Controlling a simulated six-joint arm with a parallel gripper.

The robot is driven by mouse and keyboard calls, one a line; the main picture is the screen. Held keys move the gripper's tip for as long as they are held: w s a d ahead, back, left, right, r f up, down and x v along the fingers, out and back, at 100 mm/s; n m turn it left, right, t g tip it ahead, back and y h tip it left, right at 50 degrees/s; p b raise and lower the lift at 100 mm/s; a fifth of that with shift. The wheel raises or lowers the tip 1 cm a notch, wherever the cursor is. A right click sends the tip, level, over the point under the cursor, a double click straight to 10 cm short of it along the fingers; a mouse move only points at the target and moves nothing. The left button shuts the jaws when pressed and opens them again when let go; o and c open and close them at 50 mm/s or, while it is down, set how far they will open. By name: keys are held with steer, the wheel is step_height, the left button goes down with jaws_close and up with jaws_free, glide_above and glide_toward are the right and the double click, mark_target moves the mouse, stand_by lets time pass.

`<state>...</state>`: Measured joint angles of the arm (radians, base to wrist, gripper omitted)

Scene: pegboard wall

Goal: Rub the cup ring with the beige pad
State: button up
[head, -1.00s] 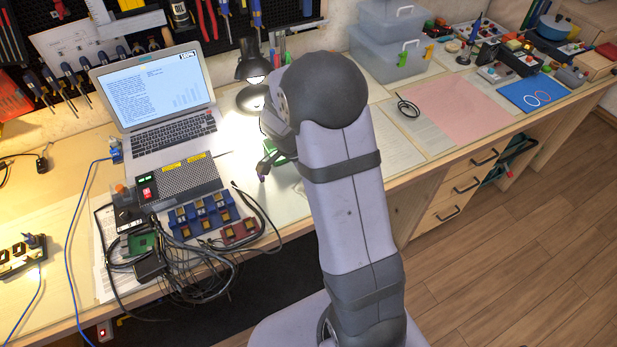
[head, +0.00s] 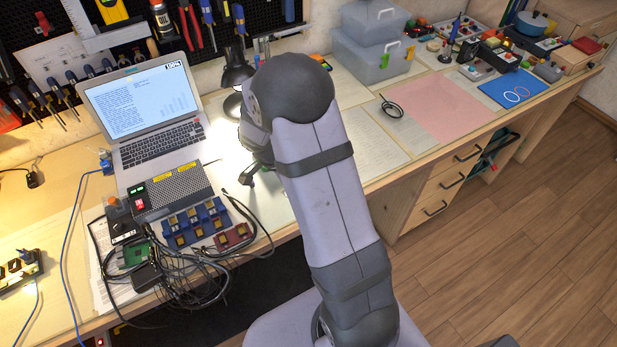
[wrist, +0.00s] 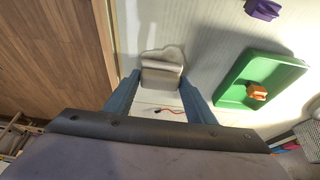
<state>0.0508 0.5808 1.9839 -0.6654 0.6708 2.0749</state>
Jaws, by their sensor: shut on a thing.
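My gripper (wrist: 160,80) has its two blue fingers shut on the beige pad (wrist: 162,74) in the wrist view. The pad is low over, or on, the pale work surface; I cannot tell if it touches. A greyish-brown patch with an uneven edge (wrist: 168,51) shows just beyond the pad. I cannot tell whether it is part of the cup ring or a shadow. In the head view my arm hides the pad and most of my gripper (head: 249,175).
A green tray (wrist: 230,80) with an orange block (wrist: 257,92) lies right of the pad, and a purple block (wrist: 262,9) beyond it. In the head view, a laptop (head: 150,115), a black lamp (head: 236,68) and tangled cables (head: 185,268) are close by on the left.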

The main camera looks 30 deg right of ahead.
mark_target(281, 198)
steer(key=shift+a+p, duration=0.7)
steer(key=shift+a, duration=2.05)
steer(key=shift+w+a+r+p, duration=0.15)
steer(key=shift+r+p, duration=0.1)
steer(key=shift+p, duration=0.15)
steer(key=shift+w+f, duration=0.15)
steer(key=shift+w, duration=0.15)
steer(key=d, duration=0.2)
steer(key=shift+d+f+b, duration=0.15)
steer(key=shift+d+b, duration=1.15)
steer(key=shift+d, duration=3.15)
steer(key=shift+f+b, duration=0.2)
steer(key=shift+b, duration=0.4)
steer(key=shift+a+r+b, duration=0.15)
steer(key=shift+a+b, duration=0.15)
steer(key=shift+a, duration=0.95)
steer(key=shift+a+b, duration=1.15)
steer(key=shift+a, duration=2.95)
step_height(281, 198, up, 3)
steer(key=shift+w+a+f+p, duration=0.1)
steer(key=shift+p, duration=0.55)
steer(key=shift+r+p, duration=0.45)
steer(key=shift+r, duration=0.3)
step_height(281, 198, up, 4)
steer(key=shift+r+p, duration=0.1)
steer(key=shift+p, duration=1.1)
